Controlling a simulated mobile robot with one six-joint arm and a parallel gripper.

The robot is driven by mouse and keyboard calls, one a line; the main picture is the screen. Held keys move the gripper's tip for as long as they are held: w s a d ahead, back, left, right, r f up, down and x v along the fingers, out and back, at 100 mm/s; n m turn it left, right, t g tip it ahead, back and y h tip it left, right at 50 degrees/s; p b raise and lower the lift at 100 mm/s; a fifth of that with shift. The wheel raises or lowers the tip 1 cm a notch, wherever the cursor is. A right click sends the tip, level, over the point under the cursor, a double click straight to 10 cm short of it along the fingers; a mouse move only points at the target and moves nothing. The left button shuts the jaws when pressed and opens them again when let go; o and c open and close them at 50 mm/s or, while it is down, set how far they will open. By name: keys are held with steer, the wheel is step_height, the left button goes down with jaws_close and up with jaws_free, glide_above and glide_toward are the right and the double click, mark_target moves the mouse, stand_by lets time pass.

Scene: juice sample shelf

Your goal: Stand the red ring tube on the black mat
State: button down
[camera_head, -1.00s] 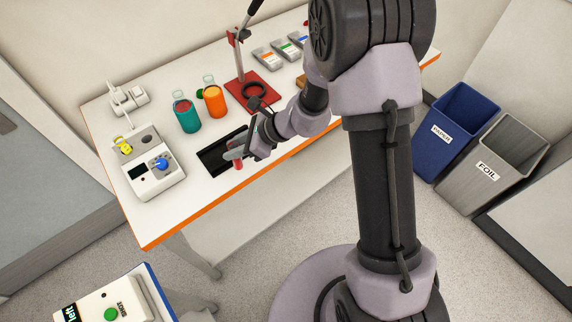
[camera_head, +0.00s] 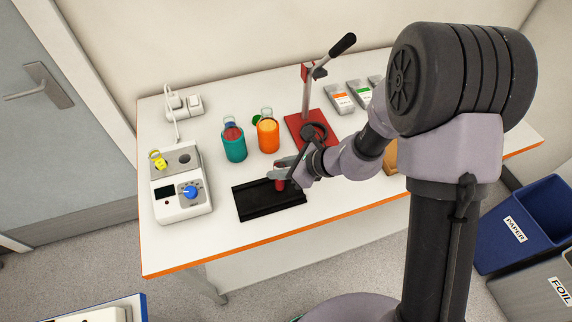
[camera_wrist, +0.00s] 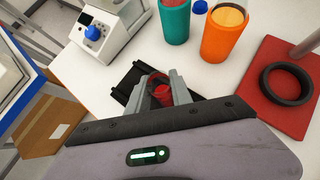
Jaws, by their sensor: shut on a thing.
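The red ring tube (camera_wrist: 161,93) is between the jaws of my gripper (camera_wrist: 165,92) in the wrist view; the jaws are shut on it. In the head view the red tube (camera_head: 280,184) shows at the fingertips of my gripper (camera_head: 281,175), at the upper right part of the black mat (camera_head: 262,208). The mat lies flat on the white table and also shows in the wrist view (camera_wrist: 126,85), partly behind the gripper. The tube looks roughly upright. I cannot tell whether its bottom touches the mat.
A white device with a blue knob (camera_head: 180,192) stands left of the mat. A teal jar (camera_head: 234,144) and an orange jar (camera_head: 268,134) stand behind it. A red press base (camera_head: 298,122) with a black ring (camera_head: 314,133) is behind my gripper.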

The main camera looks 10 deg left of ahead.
steer(key=shift+d+f, duration=0.25)
steer(key=shift+f, duration=0.65)
steer(key=shift+d+r, duration=0.35)
steer(key=shift+s+a, duration=0.15)
steer(key=shift+s, duration=0.05)
steer(key=shift+a+f, duration=0.15)
steer(key=shift+a, duration=0.1)
steer(key=c, duration=1.1)
jaws_free()
steer(key=shift+w+d, duration=0.1)
steer(key=shift+c, duration=0.2)
